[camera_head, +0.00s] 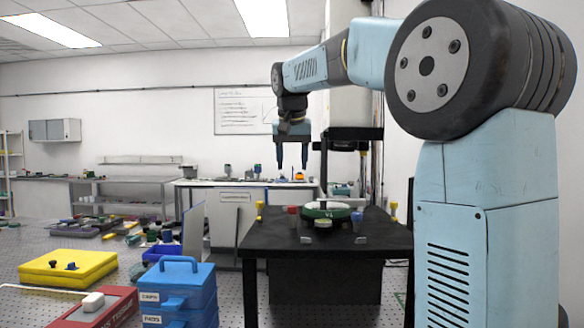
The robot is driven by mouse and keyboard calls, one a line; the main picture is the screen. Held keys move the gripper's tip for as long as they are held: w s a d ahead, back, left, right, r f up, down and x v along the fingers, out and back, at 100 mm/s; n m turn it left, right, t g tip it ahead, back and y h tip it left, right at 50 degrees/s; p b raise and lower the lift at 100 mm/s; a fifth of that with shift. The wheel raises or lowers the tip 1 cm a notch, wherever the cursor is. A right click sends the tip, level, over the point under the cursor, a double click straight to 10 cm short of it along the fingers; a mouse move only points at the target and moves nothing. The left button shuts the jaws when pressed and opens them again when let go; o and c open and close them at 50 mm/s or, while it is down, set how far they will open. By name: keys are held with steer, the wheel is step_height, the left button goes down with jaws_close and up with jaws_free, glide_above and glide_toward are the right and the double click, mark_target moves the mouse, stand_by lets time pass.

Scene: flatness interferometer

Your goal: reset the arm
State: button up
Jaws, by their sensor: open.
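My gripper (292,156) hangs at the end of my light-blue arm, pointing down. Its two dark fingers are apart and nothing is between them. It is in the air in front of the whiteboard and above the black table (268,234). In the picture it lies above and left of the round green and white piece (327,211) on that table, with a clear gap. My arm reaches from the right side of the view toward the middle.
The black table also holds a red cup (293,211), a blue cup (357,216) and yellow posts (259,206). Blue stacked cases (178,290), a yellow case (68,267) and a red box (100,308) stand at the lower left. A workbench (245,184) stands behind.

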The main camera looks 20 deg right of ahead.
steer(key=s+f+n, duration=0.1)
steer(key=s+f, duration=0.6)
steer(key=s, duration=0.3)
steer(key=s+d+f+n+t, duration=0.1)
steer(key=s+f, duration=0.7)
steer(key=s, duration=0.3)
steer(key=s+f+n+y, duration=0.1)
steer(key=s+f, duration=0.6)
steer(key=s, duration=0.3)
steer(key=shift+s+d+f, duration=0.2)
steer(key=shift+d, duration=0.2)
